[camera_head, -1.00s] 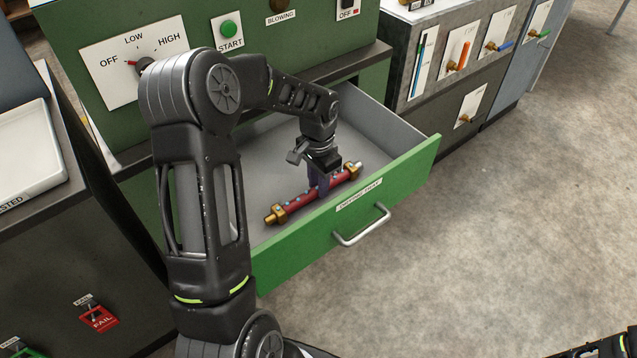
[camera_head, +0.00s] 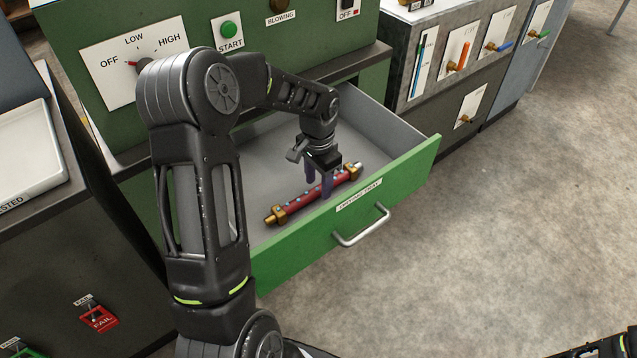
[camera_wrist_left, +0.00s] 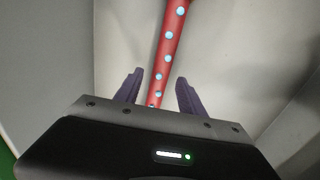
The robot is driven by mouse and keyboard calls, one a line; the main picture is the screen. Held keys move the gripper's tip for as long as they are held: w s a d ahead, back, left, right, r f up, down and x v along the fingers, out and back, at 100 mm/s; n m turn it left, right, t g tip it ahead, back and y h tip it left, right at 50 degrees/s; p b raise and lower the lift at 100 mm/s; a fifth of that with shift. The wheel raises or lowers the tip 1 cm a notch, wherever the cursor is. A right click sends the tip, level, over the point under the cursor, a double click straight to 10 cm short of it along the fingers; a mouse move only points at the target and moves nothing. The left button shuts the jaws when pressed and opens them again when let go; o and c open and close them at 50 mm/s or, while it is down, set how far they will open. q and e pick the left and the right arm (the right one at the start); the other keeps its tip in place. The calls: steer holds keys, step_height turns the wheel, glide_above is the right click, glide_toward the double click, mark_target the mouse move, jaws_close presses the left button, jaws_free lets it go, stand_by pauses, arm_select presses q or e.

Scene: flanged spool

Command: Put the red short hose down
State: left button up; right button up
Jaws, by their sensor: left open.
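The red short hose (camera_head: 298,198) has light blue dots and brass fittings at its ends. It lies in the open green drawer (camera_head: 290,252), close to the drawer's front wall. My left gripper (camera_head: 319,184) is above the hose, with its purple fingers spread on either side of it. In the left wrist view the hose (camera_wrist_left: 168,45) runs between the two open fingers (camera_wrist_left: 158,92), with a gap on each side. The hose's near end in that view is hidden by the gripper body. My right gripper cannot be made out.
The drawer has grey inner walls and a silver handle (camera_head: 362,226). A green machine (camera_head: 190,15) with a knob and START button stands behind it. A white tray (camera_head: 32,185) is at the left. Free drawer floor lies behind the hose.

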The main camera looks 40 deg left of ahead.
mark_target(318, 188)
arm_select(q)
step_height(318, 188, up, 11)
steer(key=shift+r+p, duration=0.2)
steer(key=shift+p, duration=0.25)
stand_by(1.1)
steer(key=shift+c, duration=0.4)
